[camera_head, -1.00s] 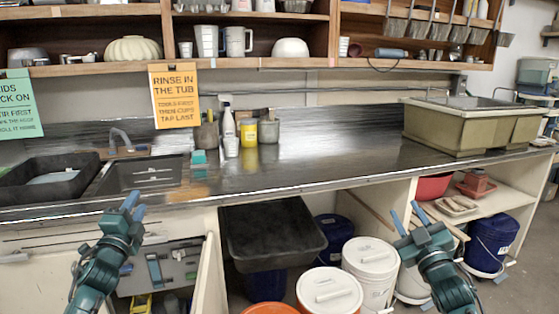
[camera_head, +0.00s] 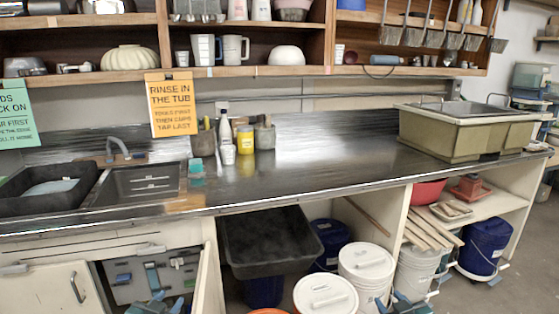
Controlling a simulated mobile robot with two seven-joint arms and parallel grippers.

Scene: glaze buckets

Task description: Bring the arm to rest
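My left gripper (camera_head: 167,300) shows at the bottom edge of the head view, in front of the cabinet under the sink. Its two blue fingertips are apart with nothing between them. My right gripper (camera_head: 392,301) shows at the bottom edge, in front of the white buckets. Its fingertips look apart and empty. The rest of both grippers and most of both arms are cut off by the frame. Both grippers are below the counter top (camera_head: 310,180) and apart from it.
A black tub (camera_head: 270,250) and lidded buckets, one being a white bucket (camera_head: 366,262), stand under the counter. A cabinet door (camera_head: 208,285) stands open near my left gripper. A beige tub (camera_head: 455,140) sits on the counter's right. The counter's middle is clear.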

